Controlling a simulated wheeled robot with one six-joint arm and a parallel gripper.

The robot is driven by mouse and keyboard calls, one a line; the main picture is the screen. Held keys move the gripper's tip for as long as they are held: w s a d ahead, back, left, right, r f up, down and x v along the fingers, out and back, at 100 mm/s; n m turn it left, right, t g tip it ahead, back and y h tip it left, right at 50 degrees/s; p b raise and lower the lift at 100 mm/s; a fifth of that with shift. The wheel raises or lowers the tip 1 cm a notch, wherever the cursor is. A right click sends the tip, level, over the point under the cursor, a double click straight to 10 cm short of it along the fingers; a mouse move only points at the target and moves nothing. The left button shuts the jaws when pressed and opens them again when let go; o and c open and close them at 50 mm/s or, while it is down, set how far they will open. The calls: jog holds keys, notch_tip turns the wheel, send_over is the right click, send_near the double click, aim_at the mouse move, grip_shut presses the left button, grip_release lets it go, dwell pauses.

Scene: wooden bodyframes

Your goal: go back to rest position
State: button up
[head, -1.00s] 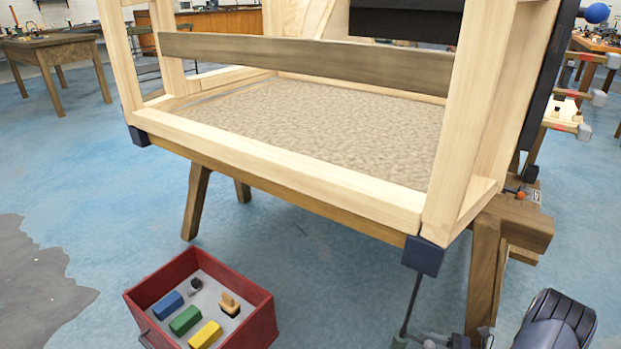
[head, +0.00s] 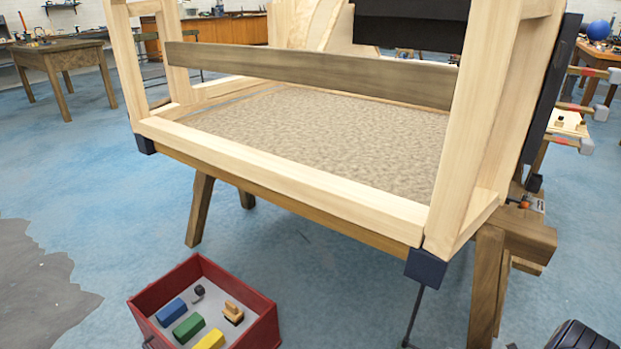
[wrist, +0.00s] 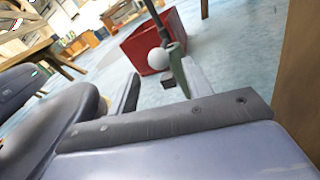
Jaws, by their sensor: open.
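My gripper (wrist: 160,75) shows in the wrist view with its two fingers apart, a dark one on the left and a pale one on the right. Between and beyond them in the picture are a white round knob (wrist: 158,60) and a green piece (wrist: 178,72) at the end of a dark rod (wrist: 157,22). I cannot tell whether the fingers touch them. In the head view, only a dark part of my arm (head: 580,337) shows at the bottom right corner; the gripper itself is out of that view.
A pale wooden frame (head: 290,174) rests on a wooden trestle (head: 202,210). A dark rod (head: 413,315) hangs below its near corner. A red box (head: 262,327) with several coloured blocks stands on the floor, also in the wrist view (wrist: 135,47). Blue floor (head: 70,180) is open at left.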

jog(key=v, duration=0.4)
jog(key=b+x, duration=0.1)
jog(key=x, duration=0.9)
jog(key=shift+a+b, duration=0.3)
jog(key=shift+b, duration=0.1)
jog(key=shift+s+a+m+t+h, duration=0.1)
jog(key=shift+s+m+t+h, duration=0.1)
jog(key=shift+m+t+h, duration=0.4)
jog(key=shift+s+a+m+t+h, duration=0.2)
jog(key=shift+m+t, duration=0.2)
jog(key=shift+t, duration=0.4)
